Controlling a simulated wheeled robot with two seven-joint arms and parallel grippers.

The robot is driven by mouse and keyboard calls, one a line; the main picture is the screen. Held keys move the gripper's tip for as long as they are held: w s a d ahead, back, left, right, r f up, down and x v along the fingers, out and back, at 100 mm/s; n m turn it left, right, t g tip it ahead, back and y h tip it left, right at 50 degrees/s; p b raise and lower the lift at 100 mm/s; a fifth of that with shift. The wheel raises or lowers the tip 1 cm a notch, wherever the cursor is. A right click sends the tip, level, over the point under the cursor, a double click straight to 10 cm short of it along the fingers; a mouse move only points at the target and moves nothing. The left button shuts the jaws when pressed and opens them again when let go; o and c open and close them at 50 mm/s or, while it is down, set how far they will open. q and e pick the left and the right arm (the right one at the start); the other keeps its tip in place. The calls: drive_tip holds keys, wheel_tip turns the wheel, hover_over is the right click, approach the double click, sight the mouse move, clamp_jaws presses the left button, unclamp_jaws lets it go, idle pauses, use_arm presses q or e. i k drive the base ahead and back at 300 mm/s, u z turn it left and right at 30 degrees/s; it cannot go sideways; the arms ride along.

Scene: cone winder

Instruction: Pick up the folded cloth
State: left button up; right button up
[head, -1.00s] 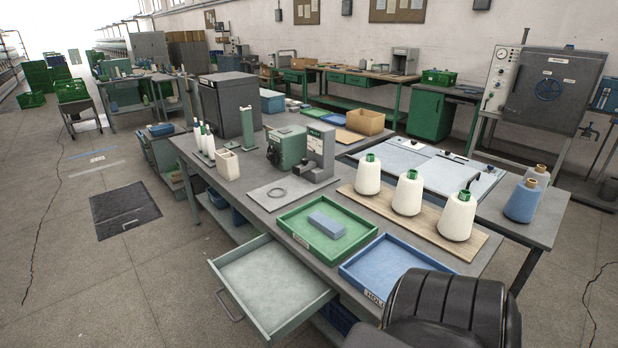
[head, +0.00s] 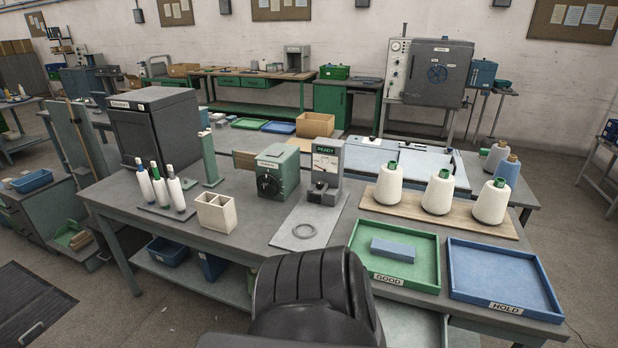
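A blue-grey folded rectangular piece (head: 393,250), which looks like the folded cloth, lies flat in the green tray (head: 418,285) marked GOOD. The tray is on the near right part of the grey workbench (head: 225,250). Nothing covers the cloth and nothing touches it from above. Neither of my grippers is in view.
The empty blue HOLD tray (head: 500,280) is right of the green one. White yarn cones (head: 437,191) stand on a board behind the trays. A black rounded shape hides part of the bench's front edge.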

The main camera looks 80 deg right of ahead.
sight(400, 252)
drive_tip(key=i, duration=0.6)
drive_tip(key=z, duration=1.7)
